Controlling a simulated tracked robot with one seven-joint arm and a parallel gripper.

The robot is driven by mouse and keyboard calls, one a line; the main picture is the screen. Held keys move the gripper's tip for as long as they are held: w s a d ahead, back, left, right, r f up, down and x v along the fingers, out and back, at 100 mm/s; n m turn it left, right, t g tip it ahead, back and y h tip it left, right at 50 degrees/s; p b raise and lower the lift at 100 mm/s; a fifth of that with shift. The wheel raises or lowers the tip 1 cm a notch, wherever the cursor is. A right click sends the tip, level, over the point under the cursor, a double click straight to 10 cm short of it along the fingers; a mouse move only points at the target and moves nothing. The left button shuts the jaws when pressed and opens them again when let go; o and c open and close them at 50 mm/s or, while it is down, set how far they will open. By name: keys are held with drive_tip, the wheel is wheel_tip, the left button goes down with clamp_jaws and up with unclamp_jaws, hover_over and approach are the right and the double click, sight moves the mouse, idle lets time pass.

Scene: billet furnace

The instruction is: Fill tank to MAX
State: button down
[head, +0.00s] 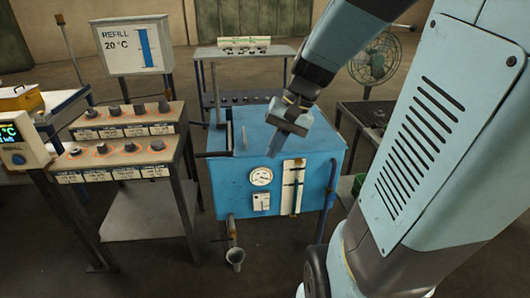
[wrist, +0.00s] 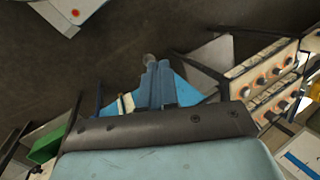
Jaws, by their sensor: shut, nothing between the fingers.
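The blue tank (head: 232,190) stands in the middle of the head view, with a round gauge (head: 261,177) and a tall narrow level gauge (head: 293,187) on its front. The level reading is too small to tell. My gripper (head: 272,150) is above the tank's front top edge, pointing down; contact cannot be told.
A REFILL sign (head: 133,45) reads 20 °C beside a blue bar. A rack (head: 243,52) stands behind the tank, a fan (head: 374,58) behind right. Floor in front is clear.

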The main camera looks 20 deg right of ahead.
sight(334, 195)
drive_tip(key=w+d+f+m+t+y, duration=0.6)
drive_tip(key=w+d+f+m+y, duration=0.45)
drive_tip(key=f, duration=0.55)
drive_tip(key=w+d+f+m+t+h, duration=0.3)
drive_tip(key=d+f+m+t+h, duration=0.2)
drive_tip(key=d+f+m+t, duration=0.7)
drive_tip(key=s+d+f+m+h, duration=0.3)
drive_tip(key=d+f+h, duration=0.1)
drive_tip(key=f, duration=0.2)
drive_tip(key=s+d+f+m+g+h, duration=0.1)
drive_tip(key=s+d+f+m+h, duration=0.2)
drive_tip(key=f, duration=0.4)
drive_tip(key=s+d+f+m+h, duration=0.4)
drive_tip(key=d+f+m+h, duration=0.1)
drive_tip(key=d+f+h, duration=0.2)
drive_tip(key=shift+f, duration=0.25)
drive_tip(key=shift+m+h, duration=0.25)
drive_tip(key=x, duration=1.4)
drive_tip(key=shift+a+f, duration=0.1)
drive_tip(key=shift+f, duration=0.05)
drive_tip(key=shift+w, duration=0.1)
